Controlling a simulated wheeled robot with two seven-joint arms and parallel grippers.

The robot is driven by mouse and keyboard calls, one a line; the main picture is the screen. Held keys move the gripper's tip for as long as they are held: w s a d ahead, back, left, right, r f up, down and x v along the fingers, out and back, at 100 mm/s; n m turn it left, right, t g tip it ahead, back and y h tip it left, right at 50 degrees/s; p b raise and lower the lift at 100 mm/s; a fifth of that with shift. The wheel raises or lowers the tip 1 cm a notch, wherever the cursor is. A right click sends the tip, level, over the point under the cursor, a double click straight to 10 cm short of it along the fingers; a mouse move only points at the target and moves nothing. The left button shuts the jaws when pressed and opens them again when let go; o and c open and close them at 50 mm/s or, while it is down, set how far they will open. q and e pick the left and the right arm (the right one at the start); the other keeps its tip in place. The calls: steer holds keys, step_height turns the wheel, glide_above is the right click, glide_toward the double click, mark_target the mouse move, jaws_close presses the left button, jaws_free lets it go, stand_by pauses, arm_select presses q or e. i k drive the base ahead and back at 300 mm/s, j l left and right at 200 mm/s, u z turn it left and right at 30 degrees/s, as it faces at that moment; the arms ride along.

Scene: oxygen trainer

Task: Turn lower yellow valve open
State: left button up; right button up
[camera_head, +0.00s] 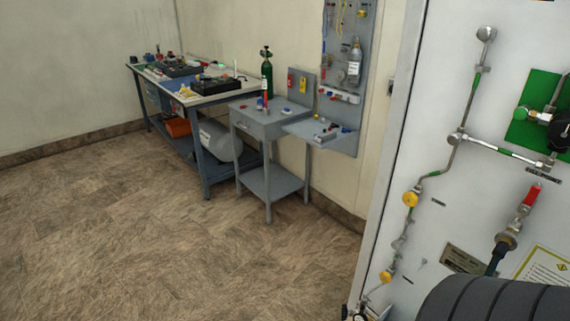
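The white panel (408,205) of the oxygen trainer stands at the right, with metal pipes on its face. Two yellow valves sit on the left pipe run. The lower yellow valve (386,277) is near the bottom of the panel. The upper yellow valve (410,199) is above it and slightly right. Whether the valves are open or shut is too small to tell. Neither of my grippers shows. A dark ribbed part at the bottom right, which may be part of my arm, covers the lower panel.
A red-handled valve (531,195) and a green plate (537,112) are on the panel's right. A grey stand (272,124) with a green cylinder (266,75) and a workbench (219,97) stand along the back wall. The brown floor (130,230) at left is clear.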

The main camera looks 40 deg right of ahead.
mark_target(386, 277)
steer(key=i+z, duration=0.1)
steer(key=i, duration=0.5)
steer(key=i+j+z, duration=0.1)
steer(key=i, duration=0.5)
steer(key=i+j+z, duration=0.1)
steer(key=i, duration=0.45)
steer(key=i+z, duration=0.25)
steer(key=z, duration=0.2)
steer(key=i+z, duration=0.25)
steer(key=z, duration=0.2)
steer(key=i+j+z, duration=0.15)
steer(key=z, duration=0.3)
steer(key=i+j+z, duration=0.2)
steer(key=z, duration=0.25)
steer(key=i+z, duration=0.15)
steer(key=z, duration=0.25)
steer(key=i+j+z, duration=0.1)
steer(key=z, duration=0.35)
steer(key=i+j+z, duration=0.15)
steer(key=z, duration=0.25)
steer(key=i+j+z, duration=0.1)
steer(key=z, duration=0.35)
steer(key=j+z, duration=0.25)
steer(key=z, duration=0.15)
steer(key=i+j, duration=0.05)
